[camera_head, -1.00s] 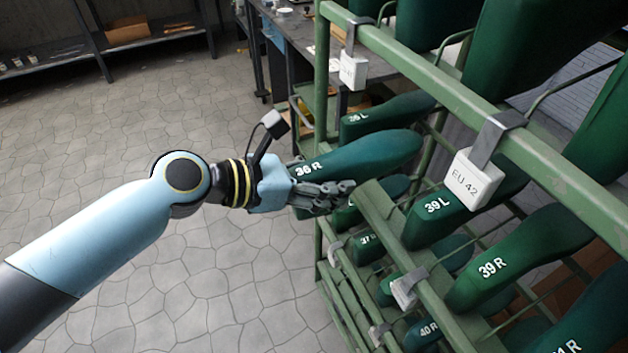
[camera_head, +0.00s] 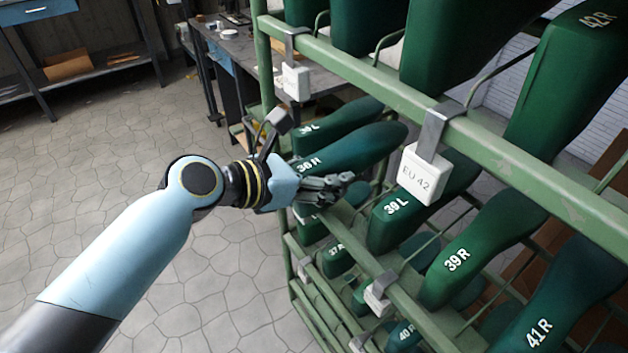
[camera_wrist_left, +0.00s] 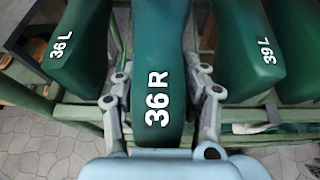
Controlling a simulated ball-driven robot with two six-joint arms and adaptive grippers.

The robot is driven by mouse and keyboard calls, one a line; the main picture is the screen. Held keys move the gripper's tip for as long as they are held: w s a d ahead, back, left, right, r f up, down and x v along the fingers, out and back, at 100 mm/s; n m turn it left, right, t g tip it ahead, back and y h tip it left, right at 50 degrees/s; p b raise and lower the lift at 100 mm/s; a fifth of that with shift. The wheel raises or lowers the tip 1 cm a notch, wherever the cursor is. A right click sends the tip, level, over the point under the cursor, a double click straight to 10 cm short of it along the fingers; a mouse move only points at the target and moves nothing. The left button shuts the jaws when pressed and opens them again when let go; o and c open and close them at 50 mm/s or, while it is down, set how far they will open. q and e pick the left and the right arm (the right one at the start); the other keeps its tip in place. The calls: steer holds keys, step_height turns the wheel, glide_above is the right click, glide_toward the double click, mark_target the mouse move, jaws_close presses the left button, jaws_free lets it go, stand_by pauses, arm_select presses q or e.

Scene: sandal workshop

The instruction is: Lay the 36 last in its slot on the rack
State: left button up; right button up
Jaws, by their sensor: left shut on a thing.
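The green 36 R last (camera_head: 350,148) is in my left gripper (camera_head: 325,188), which is shut on its heel end at the rack. In the left wrist view the 36 R last (camera_wrist_left: 157,60) lies between the two fingers of the left gripper (camera_wrist_left: 163,100). The 36 L last (camera_head: 338,122) lies just beyond it on the green rack (camera_head: 385,75), and it also shows at the left in the left wrist view (camera_wrist_left: 75,45). The 39 L last (camera_head: 392,207) is on the near side. Whether the 36 R last touches the rack is hidden. My right gripper is out of view.
The 39 R last (camera_head: 465,255) and 41 R last (camera_head: 545,325) lie nearer on the same tier. A white EU 42 tag (camera_head: 420,175) hangs from the upper rail. Lower tiers hold more lasts. The floor (camera_head: 110,190) left of the rack is clear.

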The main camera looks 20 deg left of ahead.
arm_select(q)
steer(key=shift+w+d+b, duration=0.35)
steer(key=shift+w+d, duration=0.15)
steer(key=shift+w, duration=0.25)
steer(key=shift+w+d+b, duration=0.3)
steer(key=shift+w+d, duration=0.15)
steer(key=shift+w, duration=0.25)
steer(key=shift+w+d+b, duration=0.35)
steer(key=shift+w+d, duration=0.15)
steer(key=shift+w, duration=0.25)
steer(key=shift+w+d+b, duration=0.55)
steer(key=shift+w+b, duration=0.15)
steer(key=shift+w, duration=0.05)
steer(key=shift+f, duration=0.75)
steer(key=shift+f, duration=0.4)
steer(key=o, duration=1.2)
steer(key=shift+o, duration=0.2)
steer(key=shift+s+f, duration=0.1)
